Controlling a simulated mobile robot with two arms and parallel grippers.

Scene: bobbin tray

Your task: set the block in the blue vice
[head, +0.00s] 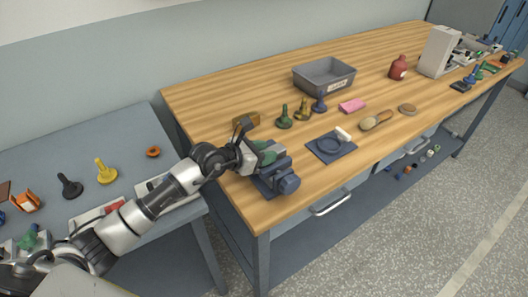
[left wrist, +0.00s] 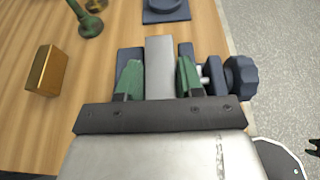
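The blue vice (head: 287,182) stands at the near left corner of the wooden bench. Its dark jaws and round screw knob (left wrist: 240,76) show in the left wrist view. My left gripper (head: 264,152) is over the vice. Its green fingertips (left wrist: 160,80) lie close along both sides of a grey block (left wrist: 160,55), apparently shut on it. The block is in line with the gap between the vice jaws; how deep it sits is hidden. A dark shape at the lower right edge of the left wrist view may be my right gripper (left wrist: 313,147); its state is unclear.
A brass block (left wrist: 47,70) lies left of the vice. Green, brass and blue bobbin-like pieces, a blue pad (head: 331,147) with a white piece, a brush (head: 375,121) and a grey tray (head: 325,77) are farther along the bench. A lower grey table (head: 85,150) is at left.

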